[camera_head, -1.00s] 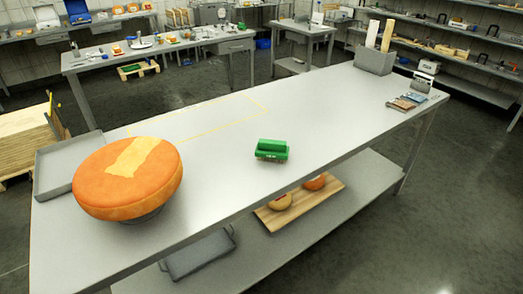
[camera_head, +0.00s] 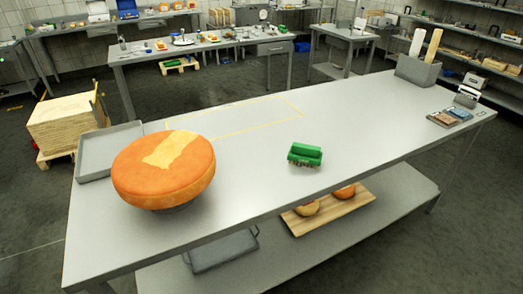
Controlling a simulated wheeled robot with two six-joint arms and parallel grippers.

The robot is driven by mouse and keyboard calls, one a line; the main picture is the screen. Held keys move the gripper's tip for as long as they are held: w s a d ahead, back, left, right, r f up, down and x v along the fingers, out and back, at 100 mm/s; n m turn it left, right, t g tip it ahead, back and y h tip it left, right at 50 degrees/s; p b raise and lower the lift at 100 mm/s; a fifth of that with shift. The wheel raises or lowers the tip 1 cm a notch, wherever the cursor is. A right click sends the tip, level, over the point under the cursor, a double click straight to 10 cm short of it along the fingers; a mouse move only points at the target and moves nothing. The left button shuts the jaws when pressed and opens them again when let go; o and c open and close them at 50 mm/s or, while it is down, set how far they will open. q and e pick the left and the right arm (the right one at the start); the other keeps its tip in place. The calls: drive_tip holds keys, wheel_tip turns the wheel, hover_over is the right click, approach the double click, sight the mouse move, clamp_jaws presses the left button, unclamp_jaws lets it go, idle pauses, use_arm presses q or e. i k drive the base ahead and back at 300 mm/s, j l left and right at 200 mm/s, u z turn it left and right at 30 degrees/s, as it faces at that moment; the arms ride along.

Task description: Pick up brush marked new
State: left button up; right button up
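A green brush (camera_head: 305,154) with bristles underneath lies on the grey metal table (camera_head: 245,180), right of the cheese wheel. I cannot read any mark on it at this size. A large orange cheese wheel (camera_head: 150,187) with a pale yellow patch on top sits on a dark round support at the table's left end. Neither of my grippers is in view.
A grey tray (camera_head: 88,163) lies behind the cheese. A grey holder (camera_head: 416,72) with two upright boards stands at the far right, near small packets (camera_head: 443,118). The lower shelf holds a wooden board (camera_head: 293,224) with round cheeses. The table around the brush is clear.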

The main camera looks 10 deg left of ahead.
sight(302, 154)
drive_tip(key=i+j+u, duration=0.15)
drive_tip(key=j+u, duration=0.2)
drive_tip(key=i+j+u, duration=0.2)
drive_tip(key=j+u, duration=0.15)
